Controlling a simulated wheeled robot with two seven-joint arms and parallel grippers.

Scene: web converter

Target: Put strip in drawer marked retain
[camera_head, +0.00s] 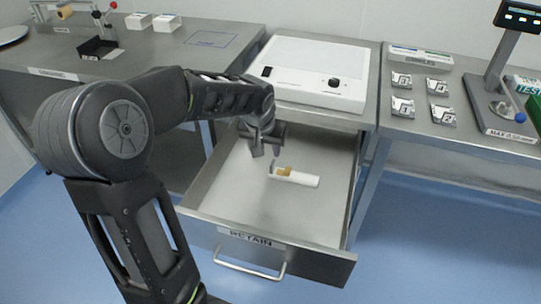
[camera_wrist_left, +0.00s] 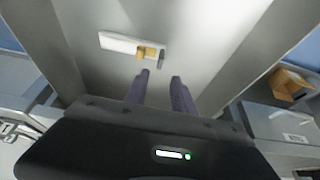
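The strip (camera_head: 300,179) is a white piece with a tan patch and a grey end. It lies on the floor of the open drawer (camera_head: 231,217), whose front carries the label RETAIN. It also shows in the left wrist view (camera_wrist_left: 118,43), apart from the fingertips. My left gripper (camera_head: 267,148) is over the drawer, just behind and to the left of the strip. In the left wrist view its two fingers (camera_wrist_left: 160,76) stand apart with nothing between them. My right gripper is in neither view.
A white device (camera_head: 312,75) stands on the table above the drawer. The right table holds several numbered metal plates (camera_head: 402,106) and a stand (camera_head: 494,100) with a display. The left table has a black tray (camera_head: 98,47) and white boxes (camera_head: 166,23). The rest of the drawer floor is bare.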

